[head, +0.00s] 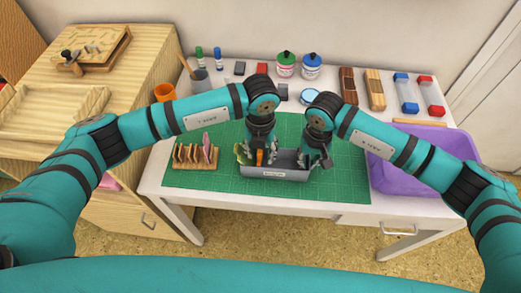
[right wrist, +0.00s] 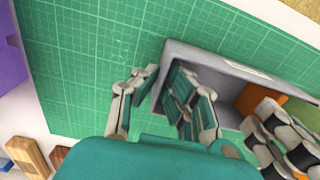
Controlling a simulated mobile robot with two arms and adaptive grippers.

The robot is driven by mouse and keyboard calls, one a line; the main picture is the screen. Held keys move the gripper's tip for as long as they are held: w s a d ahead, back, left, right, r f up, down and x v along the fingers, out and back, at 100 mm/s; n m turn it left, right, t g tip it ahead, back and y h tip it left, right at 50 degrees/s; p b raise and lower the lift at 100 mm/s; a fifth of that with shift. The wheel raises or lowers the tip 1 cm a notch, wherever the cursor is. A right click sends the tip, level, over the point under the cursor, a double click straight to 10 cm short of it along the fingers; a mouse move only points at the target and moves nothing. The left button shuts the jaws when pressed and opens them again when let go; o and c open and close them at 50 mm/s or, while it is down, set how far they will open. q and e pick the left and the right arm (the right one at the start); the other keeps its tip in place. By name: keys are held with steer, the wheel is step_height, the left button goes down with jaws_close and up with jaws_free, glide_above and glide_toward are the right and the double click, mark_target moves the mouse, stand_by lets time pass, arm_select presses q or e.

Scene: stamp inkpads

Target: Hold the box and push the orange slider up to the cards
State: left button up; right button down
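The grey box (head: 285,172) is a long open tray on the green mat, with a small label on its front. The orange slider (head: 259,157) stands upright across it, left of the middle; it also shows in the right wrist view (right wrist: 249,96). Cards (head: 241,152) stand at the box's left end, partly hidden. My left gripper (head: 262,150) is down at the slider; whether its fingers are closed on it is hidden. My right gripper (head: 318,160) straddles the right end wall, one finger inside and one outside, and appears closed on it (right wrist: 164,78).
A purple bin (head: 420,170) is at the right. Bottles, blocks and inkpads line the back of the table. The mat (head: 345,183) right of the box is clear.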

arm_select(q)
step_height(320, 180, up, 12)
stand_by(0.4)
steer(key=c, duration=0.4)
steer(key=n, duration=0.1)
steer(key=d+n, duration=0.1)
steer(key=n, duration=0.1)
steer(key=shift+s+f+h, duration=0.1)
steer(key=shift+f+h, duration=0.1)
steer(key=shift+h, duration=0.2)
jaws_close()
steer(key=d+f+n+h, duration=0.1)
steer(key=d+f+n, duration=0.1)
steer(key=n, duration=0.3)
steer(key=d+f+n+h, duration=0.1)
steer(key=d+f+n, duration=0.1)
steer(key=f+n, duration=0.3)
steer(key=d+f+n+h, duration=0.1)
steer(key=d+f+n, duration=0.1)
steer(key=n, duration=0.3)
steer(key=shift+w+f, duration=0.2)
steer(key=shift+f, duration=0.55)
steer(key=a, duration=0.3)
steer(key=shift+w+r, duration=0.1)
steer(key=shift+r, duration=0.05)
steer(key=shift+a, duration=0.6)
